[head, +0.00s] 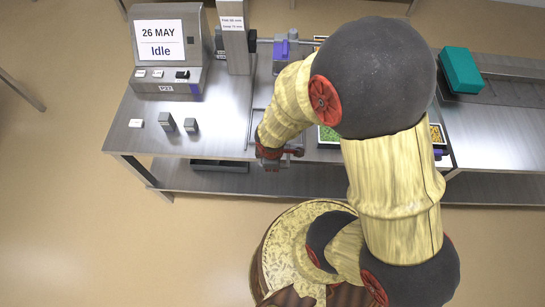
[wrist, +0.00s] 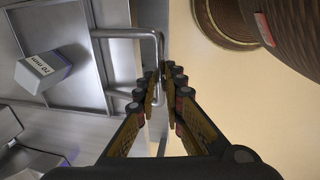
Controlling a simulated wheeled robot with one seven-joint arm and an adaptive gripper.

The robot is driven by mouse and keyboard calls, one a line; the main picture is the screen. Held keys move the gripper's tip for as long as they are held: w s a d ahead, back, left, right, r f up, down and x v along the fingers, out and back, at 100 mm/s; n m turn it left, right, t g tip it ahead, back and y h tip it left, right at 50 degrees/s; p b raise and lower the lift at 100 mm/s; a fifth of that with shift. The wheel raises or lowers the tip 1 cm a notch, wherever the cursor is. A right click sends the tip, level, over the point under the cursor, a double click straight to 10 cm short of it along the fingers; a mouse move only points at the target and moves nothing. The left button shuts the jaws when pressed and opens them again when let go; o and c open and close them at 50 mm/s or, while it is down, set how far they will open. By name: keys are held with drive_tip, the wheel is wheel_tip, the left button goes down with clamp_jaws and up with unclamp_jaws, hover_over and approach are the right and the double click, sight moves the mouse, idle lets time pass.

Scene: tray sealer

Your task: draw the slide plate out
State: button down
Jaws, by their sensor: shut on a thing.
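The slide plate (wrist: 112,68) is a bare steel sheet with a bent steel bar handle (wrist: 128,33) at its edge, seen in the wrist view. My gripper (wrist: 165,70) is shut on the upright part of this handle, one finger on each side. In the head view my gripper (head: 272,160) is at the front edge of the steel table, low and in front of the machine. My arm hides much of the plate there. How far the plate stands out of the machine cannot be told.
The display (head: 160,40) reads "26 MAY" and "Idle". Small blocks (head: 167,122) stand on the table at left; a block marked "70 mm" (wrist: 43,72) shows in the wrist view. A green-filled tray (head: 328,135) and a teal box (head: 460,70) are at right.

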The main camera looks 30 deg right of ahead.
idle(0.3)
drive_tip(key=c, duration=2)
unclamp_jaws()
drive_tip(key=shift+o, duration=0.6)
wheel_tip(320, 180, up, 12)
drive_tip(key=s+a, duration=0.1)
drive_tip(key=s, duration=0.1)
drive_tip(key=shift+a, duration=0.15)
drive_tip(key=shift+f, duration=0.1)
